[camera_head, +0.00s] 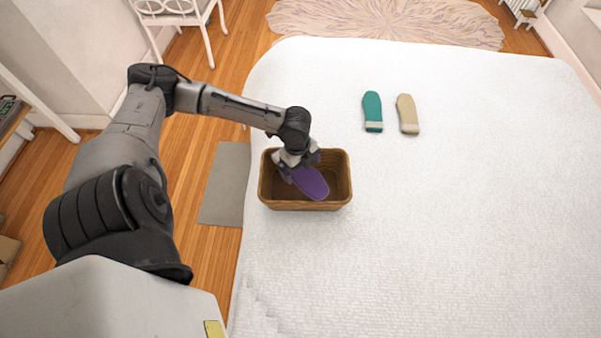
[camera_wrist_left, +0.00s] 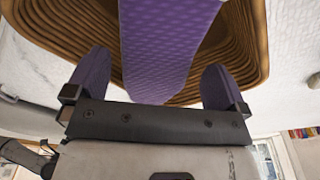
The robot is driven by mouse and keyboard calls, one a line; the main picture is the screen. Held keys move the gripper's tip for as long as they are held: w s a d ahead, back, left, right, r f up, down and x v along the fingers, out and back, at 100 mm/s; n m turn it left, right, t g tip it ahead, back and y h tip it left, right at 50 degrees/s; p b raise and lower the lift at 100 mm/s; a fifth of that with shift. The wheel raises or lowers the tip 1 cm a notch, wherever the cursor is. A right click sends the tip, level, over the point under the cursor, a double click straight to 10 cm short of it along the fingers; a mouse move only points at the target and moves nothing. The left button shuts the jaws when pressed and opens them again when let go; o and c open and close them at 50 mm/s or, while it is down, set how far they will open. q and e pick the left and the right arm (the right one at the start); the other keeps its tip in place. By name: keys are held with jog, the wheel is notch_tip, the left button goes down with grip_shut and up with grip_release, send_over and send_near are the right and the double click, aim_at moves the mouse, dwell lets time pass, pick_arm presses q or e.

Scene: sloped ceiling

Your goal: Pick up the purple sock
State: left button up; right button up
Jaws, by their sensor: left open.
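The purple sock (camera_head: 311,184) is over the inside of the brown wicker basket (camera_head: 305,205), tilted, its toe end toward the basket's near wall. I cannot tell whether it rests on the basket's bottom. My left gripper (camera_head: 299,168) is at the sock's upper end, within the basket's outline, and hides that end. In the left wrist view the purple sock (camera_wrist_left: 160,45) runs between my two open fingers, with a gap on each side. The basket (camera_wrist_left: 250,40) shows behind it. My right gripper is not in view.
The basket stands at the left edge of a bed with a white cover (camera_head: 450,230). A teal sock (camera_head: 372,110) and a beige sock (camera_head: 407,112) lie side by side farther back to the right. The rest of the bed is clear. A white chair (camera_head: 180,15) stands beyond, at the back left.

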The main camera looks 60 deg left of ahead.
pick_arm(q)
jog(key=shift+d+f, duration=0.15)
jog(key=shift+f, duration=0.65)
jog(key=c, duration=0.9)
jog(key=shift+o, duration=0.2)
jog(key=shift+r, duration=0.15)
notch_tip(320, 180, up, 4)
jog(key=shift+f+p, duration=0.1)
jog(key=shift+p, duration=0.6)
jog(key=w+d+r+p, duration=0.2)
jog(key=w+d+r, duration=0.2)
jog(key=d+r, duration=0.3)
jog(key=d, duration=0.4)
jog(key=shift+w+a, duration=0.1)
